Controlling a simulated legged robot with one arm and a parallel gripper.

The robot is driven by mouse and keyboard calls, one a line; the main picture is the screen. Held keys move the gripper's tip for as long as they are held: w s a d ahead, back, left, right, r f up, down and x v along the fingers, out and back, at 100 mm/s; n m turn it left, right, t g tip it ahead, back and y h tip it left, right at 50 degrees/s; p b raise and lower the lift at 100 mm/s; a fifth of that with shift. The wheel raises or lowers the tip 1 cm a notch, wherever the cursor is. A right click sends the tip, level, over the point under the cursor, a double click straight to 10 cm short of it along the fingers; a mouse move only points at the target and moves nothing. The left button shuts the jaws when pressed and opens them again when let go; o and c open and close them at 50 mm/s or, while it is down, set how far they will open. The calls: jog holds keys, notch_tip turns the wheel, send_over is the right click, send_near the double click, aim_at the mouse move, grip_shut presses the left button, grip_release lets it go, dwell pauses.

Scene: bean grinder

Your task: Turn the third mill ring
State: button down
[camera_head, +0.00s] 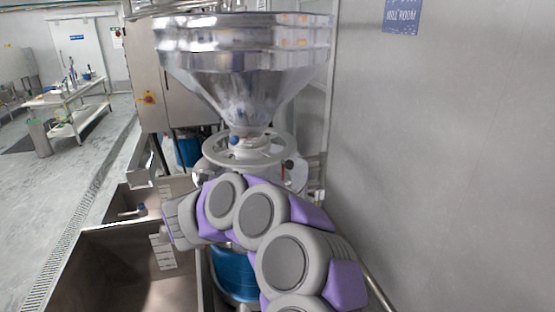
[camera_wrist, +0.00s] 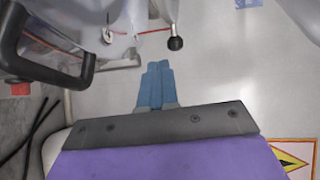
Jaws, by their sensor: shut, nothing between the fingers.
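The mill stands in the middle of the head view, with a shiny metal hopper (camera_head: 245,65) on top. Below the hopper is a pale handwheel-like ring (camera_head: 213,150) with a blue ball knob (camera_head: 233,141). A dark knob (camera_head: 289,165) shows at its right. I cannot tell which ring is the third. In the wrist view, my gripper (camera_wrist: 157,66) has its blue fingers together, with nothing between them. A black ball knob (camera_wrist: 176,43) on a short rod is just beyond the fingertips, apparently apart from them. In the head view my arm hides the lower mill and the fingertips.
A black handle (camera_wrist: 12,50) on a grey body is at upper left in the wrist view. A steel sink (camera_head: 125,265) lies left of my arm, and a blue container (camera_head: 235,272) is below it. A grey wall (camera_head: 440,170) closes the right side.

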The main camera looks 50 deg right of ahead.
jog(key=g+p, duration=0.1)
jog(key=g, duration=0.1)
send_near(287, 168)
jog(key=shift+m, duration=0.4)
jog(key=d, duration=0.1)
jog(key=d+f, duration=0.1)
jog(key=d, duration=0.1)
jog(key=d+f, duration=0.1)
jog(key=d, duration=0.1)
jog(key=shift+w+d, duration=0.2)
jog(key=shift+w, duration=0.15)
jog(key=shift+d+r, duration=0.1)
jog(key=shift+d, duration=0.45)
jog(key=shift+d, duration=0.1)
jog(key=shift+s+d, duration=0.3)
jog(key=shift+d, duration=0.55)
